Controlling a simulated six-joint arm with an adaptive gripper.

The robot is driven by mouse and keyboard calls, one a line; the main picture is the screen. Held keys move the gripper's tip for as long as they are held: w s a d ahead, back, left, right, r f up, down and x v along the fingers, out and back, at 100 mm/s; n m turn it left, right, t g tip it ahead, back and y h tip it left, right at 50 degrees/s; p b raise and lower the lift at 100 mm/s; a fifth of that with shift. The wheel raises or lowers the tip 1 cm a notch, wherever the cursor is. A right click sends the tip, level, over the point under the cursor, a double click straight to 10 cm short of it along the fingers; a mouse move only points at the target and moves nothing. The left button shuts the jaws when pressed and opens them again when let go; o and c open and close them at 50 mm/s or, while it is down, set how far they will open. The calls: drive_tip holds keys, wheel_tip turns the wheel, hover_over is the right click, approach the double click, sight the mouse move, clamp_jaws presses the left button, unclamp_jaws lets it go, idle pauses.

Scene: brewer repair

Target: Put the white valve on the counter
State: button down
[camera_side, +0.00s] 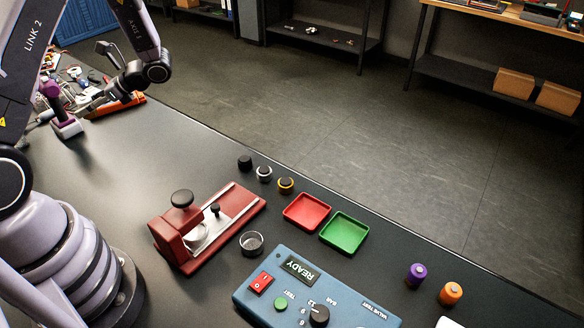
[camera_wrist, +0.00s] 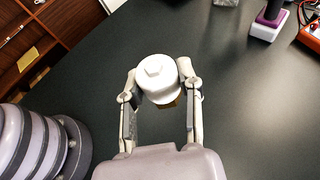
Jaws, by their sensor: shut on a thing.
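The white valve (camera_wrist: 157,72) is a white round body with a hex-like cap on top, seen in the wrist view. A brownish part shows at its lower edge. My gripper (camera_wrist: 160,84) is shut on it, with one finger on each side. The dark counter (camera_wrist: 235,110) lies below and around it. Whether the valve touches the counter or hangs above it, I cannot tell.
A purple-and-white tool (camera_wrist: 267,22) and an orange thing (camera_wrist: 312,36) lie ahead to the right. In the side view, a red fixture (camera_side: 236,206), a red tray (camera_side: 307,211), a green tray (camera_side: 344,233) and a blue test box (camera_side: 262,305) stand on the counter. Bare counter surrounds my gripper.

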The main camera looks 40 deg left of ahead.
drive_tip(key=w+a+r+m+t+y, duration=0.25)
drive_tip(key=a+m+t, duration=0.25)
drive_tip(key=a, duration=0.5)
drive_tip(key=y, duration=0.1)
hover_over(118, 134)
wheel_tip(118, 134, down, 20)
drive_tip(key=shift+s+d+r, duration=0.1)
drive_tip(key=shift+d, duration=0.05)
drive_tip(key=shift+f, duration=1.75)
drive_tip(key=shift+f, duration=0.15)
drive_tip(key=c, duration=0.7)
unclamp_jaws()
drive_tip(key=shift+c, duration=0.2)
